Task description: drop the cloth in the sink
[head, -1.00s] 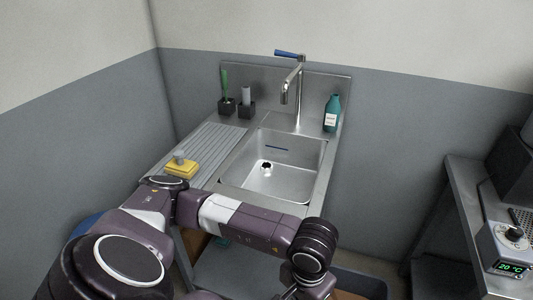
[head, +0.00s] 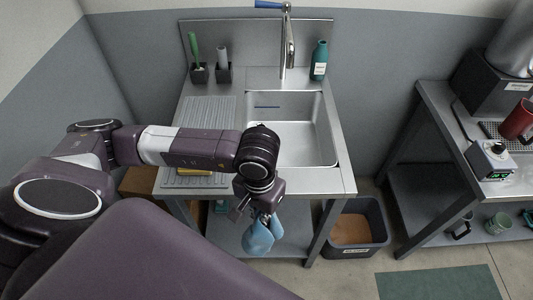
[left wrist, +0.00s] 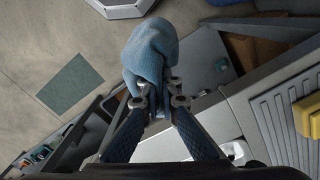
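A light blue cloth (head: 262,236) hangs from my left gripper (head: 262,212) in front of the sink unit's front edge. In the left wrist view the cloth (left wrist: 150,50) is pinched between the two fingertips of the left gripper (left wrist: 157,100). The steel sink basin (head: 305,147) lies beyond and above the gripper in the head view, with its floor bare where it shows. My left forearm covers part of the basin's left side and the drainboard. My right gripper is not in view.
A tall faucet (head: 289,45) stands behind the basin, with a teal bottle (head: 319,60) to its right. Two dark brush holders (head: 224,73) stand at the back left. A grey bin (head: 372,240) stands below right. A steel table (head: 440,110) is at the right.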

